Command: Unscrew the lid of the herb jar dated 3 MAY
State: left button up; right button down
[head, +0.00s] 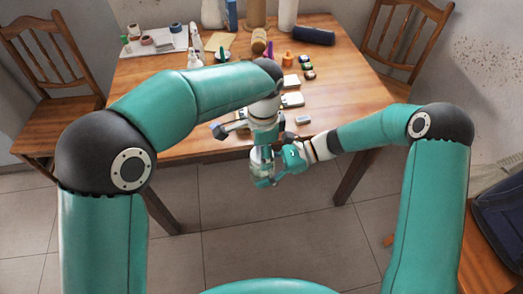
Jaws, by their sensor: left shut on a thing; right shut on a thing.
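A small clear jar (257,160) is held in the air just off the table's front edge. Its date is too small to read, so I cannot confirm 3 MAY. My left gripper (263,146) comes down from above and is shut at the jar's top; the lid is hidden by its fingers. My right gripper (270,172) comes in from the right, below the left one, and is shut on the jar's body. I cannot tell whether the lid sits tight or loose.
The wooden table (350,100) carries many things. A white sheet with tape rolls (165,47) lies at the back left, bottles and a dark blue case (314,36) at the back. Small items lie mid-table. Chairs (402,40) flank it; the front right tabletop is clear.

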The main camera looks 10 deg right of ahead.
pick_arm(q)
jog(key=n, duration=0.6)
jog(key=shift+n, duration=0.4)
jog(key=n, duration=0.5)
jog(key=shift+n, duration=0.4)
jog(key=o, duration=1.3)
jog(key=shift+d+r, duration=0.1)
